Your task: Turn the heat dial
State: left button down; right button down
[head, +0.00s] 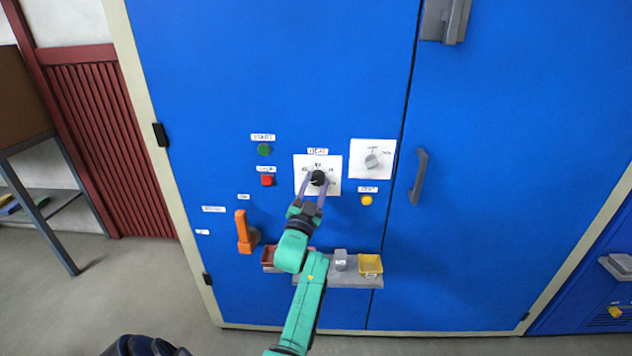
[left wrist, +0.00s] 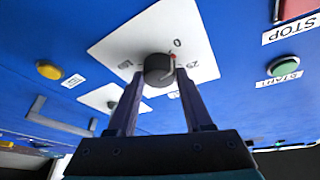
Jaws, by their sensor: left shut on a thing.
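The black heat dial (head: 318,177) sits on a white scale plate (head: 334,186) under a heat label, on the blue cabinet front. It also shows in the left wrist view (left wrist: 157,71), with a pale and red pointer mark at its upper right, near the printed 0 and 25. My left gripper (head: 315,187) is shut on the dial, one finger on each side. In the left wrist view, its two dark fingers (left wrist: 160,78) reach up to the dial's sides. The fingers hide part of the plate's lower area. My right gripper is not in view.
A green button (head: 264,150) and a red button (head: 267,180) are left of the dial. A grey knob (head: 372,161) and a yellow button (head: 367,200) are right. An orange lever (head: 243,234) and a shelf (head: 345,281) with small containers are below. A handle (head: 418,178) sticks out at right.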

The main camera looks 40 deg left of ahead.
pick_arm(q)
jog(key=m+h+p, duration=0.1)
jog(key=m, duration=0.1)
jog(key=m+h+p, duration=0.1)
jog(key=m, duration=0.1)
jog(key=m+h+p, duration=0.1)
jog(key=m+p, duration=0.1)
jog(key=m, duration=0.1)
jog(key=shift+s+a+r+g, duration=0.15)
jog(key=shift+r+g, duration=0.1)
jog(key=shift+g, duration=0.15)
jog(key=m+p, duration=0.2)
jog(key=m+g+h+p, duration=0.1)
jog(key=m+p, duration=0.1)
jog(key=shift+r+g, duration=0.15)
jog(key=shift+g, duration=0.15)
jog(key=m+g+p, duration=0.1)
jog(key=m+p, duration=0.1)
jog(key=p, duration=0.1)
jog(key=m+g+p, duration=0.1)
jog(key=m+p, duration=0.2)
jog(key=m+g+p, duration=0.1)
jog(key=m+p, duration=0.1)
jog(key=p, duration=0.1)
jog(key=shift+r+m, duration=0.3)
jog(key=shift+r, duration=0.05)
jog(key=shift+f+m+g+y+p, duration=0.15)
jog(key=shift+m+g+y+p, duration=0.35)
jog(key=shift+m+p, duration=0.45)
